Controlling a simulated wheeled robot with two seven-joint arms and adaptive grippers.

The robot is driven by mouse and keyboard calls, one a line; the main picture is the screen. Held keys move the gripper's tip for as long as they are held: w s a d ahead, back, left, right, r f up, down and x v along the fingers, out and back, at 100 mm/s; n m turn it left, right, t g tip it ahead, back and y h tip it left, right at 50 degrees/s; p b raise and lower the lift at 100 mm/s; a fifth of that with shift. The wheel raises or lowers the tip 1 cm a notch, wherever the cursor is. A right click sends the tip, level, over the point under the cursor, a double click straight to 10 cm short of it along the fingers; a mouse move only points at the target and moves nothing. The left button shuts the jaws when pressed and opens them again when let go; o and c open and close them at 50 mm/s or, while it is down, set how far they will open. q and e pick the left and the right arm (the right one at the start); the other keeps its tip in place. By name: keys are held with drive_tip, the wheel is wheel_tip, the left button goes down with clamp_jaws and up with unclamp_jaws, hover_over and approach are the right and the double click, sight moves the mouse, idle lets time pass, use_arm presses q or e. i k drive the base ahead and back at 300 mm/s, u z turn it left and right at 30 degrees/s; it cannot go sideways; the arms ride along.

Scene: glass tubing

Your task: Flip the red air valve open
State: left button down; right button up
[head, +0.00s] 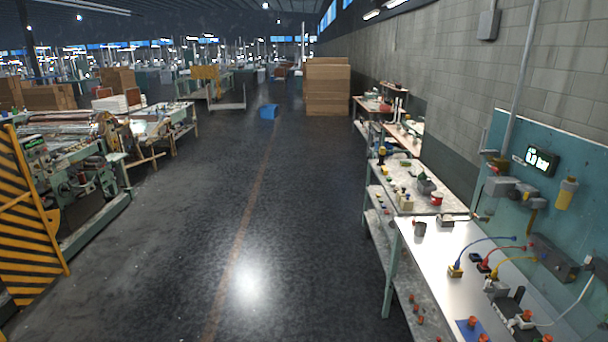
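Neither of my grippers is in view. I cannot single out the red air valve with certainty at this size. A blue-green wall panel (500,135) at the right carries grey air fittings (500,187), with a small brass-coloured piece above them and a small reddish spot beside it. A lit digital display (542,160) and a yellow cylinder (566,193) are mounted to their right. Whether any valve is open or shut cannot be told.
A white-topped workbench (440,258) stands below the panel, with blue, red and yellow hoses and small fixtures on it. More benches run along the right wall. A machine (75,180) and a striped barrier (25,225) stand left. The floor (240,220) between is clear.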

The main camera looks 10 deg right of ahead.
sight(491, 165)
drive_tip(key=z, duration=0.25)
drive_tip(key=i, duration=1.9)
drive_tip(key=z, duration=1.5)
drive_tip(key=i, duration=1.5)
drive_tip(key=z, duration=0.9)
